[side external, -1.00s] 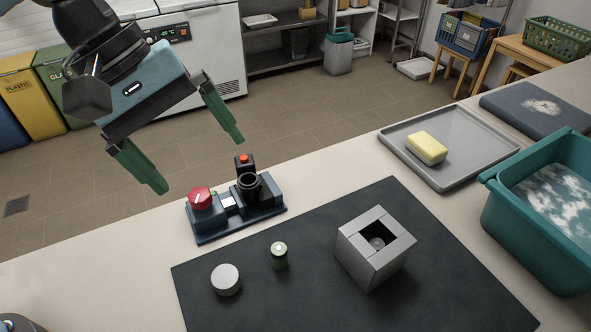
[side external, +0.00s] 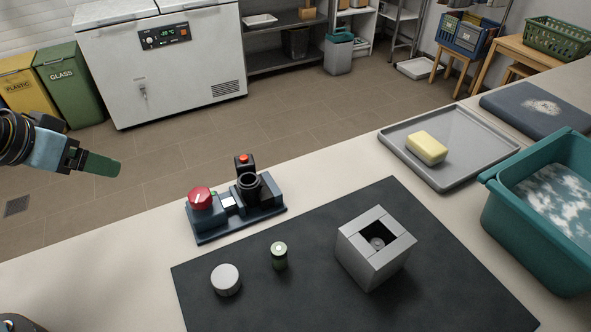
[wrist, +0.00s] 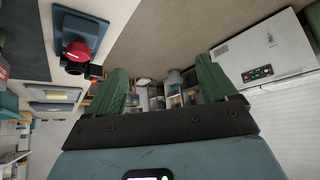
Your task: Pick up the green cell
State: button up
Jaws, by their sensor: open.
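The green cell (side external: 279,256) is a small dark green cylinder with a pale top. It stands upright on the dark mat (side external: 330,300) in the side view, between a white round cap and a grey block. My gripper (side external: 103,165) is at the far left of the side view, well away from the cell and off over the floor side. In the wrist view my gripper (wrist: 165,88) has its two green fingers spread apart with nothing between them. The cell cannot be made out in the wrist view.
A blue device (side external: 237,208) with a red knob stands behind the mat. A white cap (side external: 226,280) and a hollow grey block (side external: 365,262) flank the cell. A tray (side external: 462,152) with yellow soap and a teal tub (side external: 530,235) stand right. The counter's left is mostly clear.

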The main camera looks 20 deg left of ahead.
jog(key=shift+a, duration=0.1)
jog(key=c, duration=0.5)
jog(key=shift+o, duration=0.2)
jog(key=g, duration=0.7)
send_over(279, 249)
jog(key=f, duration=0.1)
jog(key=shift+f, duration=5.95)
